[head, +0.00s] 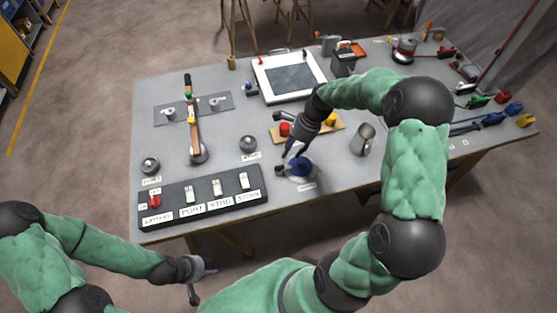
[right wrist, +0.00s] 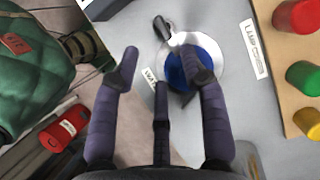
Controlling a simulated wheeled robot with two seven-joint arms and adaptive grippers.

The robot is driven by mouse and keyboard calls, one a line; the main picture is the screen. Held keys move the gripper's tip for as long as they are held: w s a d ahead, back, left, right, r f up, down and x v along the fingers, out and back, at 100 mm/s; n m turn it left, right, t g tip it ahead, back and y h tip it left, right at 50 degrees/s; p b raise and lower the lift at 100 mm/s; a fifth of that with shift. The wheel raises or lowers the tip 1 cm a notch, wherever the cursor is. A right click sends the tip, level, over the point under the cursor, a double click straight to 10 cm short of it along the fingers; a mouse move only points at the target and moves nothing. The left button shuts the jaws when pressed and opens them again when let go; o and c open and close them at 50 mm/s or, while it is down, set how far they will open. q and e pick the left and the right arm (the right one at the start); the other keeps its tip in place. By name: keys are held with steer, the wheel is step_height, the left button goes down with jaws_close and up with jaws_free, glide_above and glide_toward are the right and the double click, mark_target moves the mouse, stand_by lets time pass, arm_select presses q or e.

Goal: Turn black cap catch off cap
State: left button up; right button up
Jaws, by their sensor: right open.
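The round blue cap (head: 302,167) sits on a silver disc on the bench near its front edge. In the right wrist view the blue cap (right wrist: 178,72) is partly hidden by a finger. The black cap catch (right wrist: 162,28) lies at the disc's rim, its metal end reaching over the rim. My right gripper (head: 291,157) is above the cap, its fingers pointing down; in its wrist view the fingers (right wrist: 160,75) are spread and empty, one in front of the cap. Contact cannot be told. My left gripper (head: 203,280) hangs off the bench's front edge, fingers apart and empty.
A black switch panel (head: 230,203) lies left of the cap. A wooden board (head: 285,137) with red, green and yellow buttons is just behind it. A metal mug (head: 363,140) stands to the right. A framed panel (head: 289,80) and tools lie farther back.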

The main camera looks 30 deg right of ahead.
mark_target(280, 167)
steer(key=b+x, duration=0.2)
steer(key=x, duration=0.7)
steer(key=shift+a+f, duration=0.15)
steer(key=shift+f, duration=0.05)
jaws_close()
